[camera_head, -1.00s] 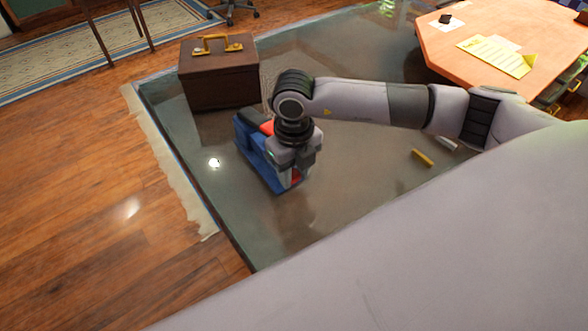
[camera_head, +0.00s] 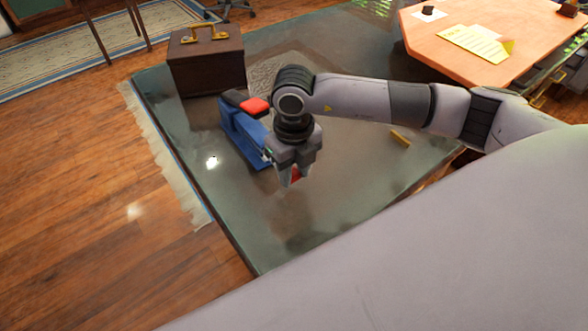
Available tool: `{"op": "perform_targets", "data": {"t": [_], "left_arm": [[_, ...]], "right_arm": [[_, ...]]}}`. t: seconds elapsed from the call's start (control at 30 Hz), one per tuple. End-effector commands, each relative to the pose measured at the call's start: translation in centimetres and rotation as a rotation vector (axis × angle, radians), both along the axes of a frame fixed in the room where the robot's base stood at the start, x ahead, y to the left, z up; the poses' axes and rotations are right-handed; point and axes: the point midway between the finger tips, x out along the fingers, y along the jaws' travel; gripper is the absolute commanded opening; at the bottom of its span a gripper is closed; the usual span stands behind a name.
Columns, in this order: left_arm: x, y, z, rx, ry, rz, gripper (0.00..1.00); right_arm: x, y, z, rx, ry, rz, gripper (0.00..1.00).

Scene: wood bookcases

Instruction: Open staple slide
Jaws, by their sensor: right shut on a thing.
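A blue stapler (camera_head: 241,131) lies on the dark glassy surface, with a black and red top part (camera_head: 256,106) at its far end. My right gripper (camera_head: 293,177) points down just off the stapler's near right end. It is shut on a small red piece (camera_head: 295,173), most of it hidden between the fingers. I cannot tell how this piece joins the stapler, as the gripper and wrist cover that end. My left gripper is not in view.
A brown case (camera_head: 207,68) with a yellow handle stands behind the stapler. A small yellow stick (camera_head: 400,138) lies to the right. An orange table (camera_head: 470,65) with a yellow sheet is at the upper right. The dark surface in front of the gripper is clear.

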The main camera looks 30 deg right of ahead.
Motion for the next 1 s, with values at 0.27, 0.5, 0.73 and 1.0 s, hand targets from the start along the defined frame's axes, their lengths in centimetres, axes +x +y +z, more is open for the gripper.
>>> {"op": "perform_targets", "data": {"t": [0.27,0.5,0.73,1.0], "left_arm": [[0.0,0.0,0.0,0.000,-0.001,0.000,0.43],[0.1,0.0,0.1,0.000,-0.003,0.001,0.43],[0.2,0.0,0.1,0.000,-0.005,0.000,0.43],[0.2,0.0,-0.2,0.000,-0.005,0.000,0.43]], "right_arm": [[0.1,0.0,0.1,0.000,-0.003,0.000,0.42],[0.1,0.0,0.1,0.000,-0.003,0.000,0.62],[0.1,0.0,1.0,0.002,-0.005,0.000,0.62],[0.2,0.0,5.4,0.001,-0.007,-0.001,0.62]]}}
